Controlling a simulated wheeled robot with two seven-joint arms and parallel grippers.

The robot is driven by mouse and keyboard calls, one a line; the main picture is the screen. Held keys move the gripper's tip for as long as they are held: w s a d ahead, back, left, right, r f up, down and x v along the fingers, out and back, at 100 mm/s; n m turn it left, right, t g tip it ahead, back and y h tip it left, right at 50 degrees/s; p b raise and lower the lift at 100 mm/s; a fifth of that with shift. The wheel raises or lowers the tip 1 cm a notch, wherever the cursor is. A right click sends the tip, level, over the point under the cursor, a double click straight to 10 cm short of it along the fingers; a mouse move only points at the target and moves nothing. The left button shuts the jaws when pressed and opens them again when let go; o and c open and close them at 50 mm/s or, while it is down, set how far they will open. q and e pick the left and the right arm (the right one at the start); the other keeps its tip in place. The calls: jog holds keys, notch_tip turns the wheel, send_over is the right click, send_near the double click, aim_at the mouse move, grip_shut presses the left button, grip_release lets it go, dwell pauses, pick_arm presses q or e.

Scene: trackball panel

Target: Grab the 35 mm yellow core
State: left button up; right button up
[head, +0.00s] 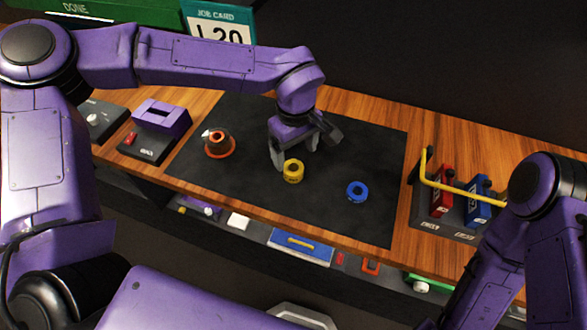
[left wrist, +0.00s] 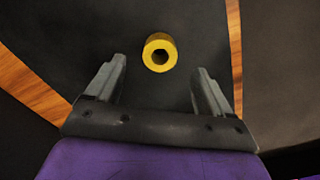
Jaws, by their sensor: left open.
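The yellow core (head: 293,171) is a short ring with a hole, resting on the dark mat (head: 240,122) near its front edge. In the left wrist view the yellow core (left wrist: 159,52) lies just beyond the fingertips, roughly centred between them. My left gripper (head: 300,158) is open and empty, close above and behind the core. In the left wrist view its two fingers (left wrist: 160,78) are spread wide and do not touch the core. My right arm shows at the right, but its gripper is out of view. I cannot read a size on the core.
A blue ring (head: 357,191) lies on the mat to the right. An orange-based piece (head: 219,145) stands to the left. A purple block fixture (head: 160,118) is at the far left; red (head: 441,190) and blue (head: 478,202) units with a yellow bar are at the right.

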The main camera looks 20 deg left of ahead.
aim_at(294, 166)
pick_arm(q)
jog(key=shift+s+f, duration=0.15)
jog(key=shift+f, duration=0.3)
jog(key=f, duration=0.2)
jog(key=f+p, duration=0.1)
jog(key=f, duration=0.2)
jog(key=shift+w+a+f+p, duration=0.2)
jog(key=shift+w+f+p, duration=0.1)
jog(key=shift+w+p, duration=0.05)
jog(key=shift+s, duration=0.1)
jog(key=c, duration=1.1)
jog(key=shift+r, duration=0.15)
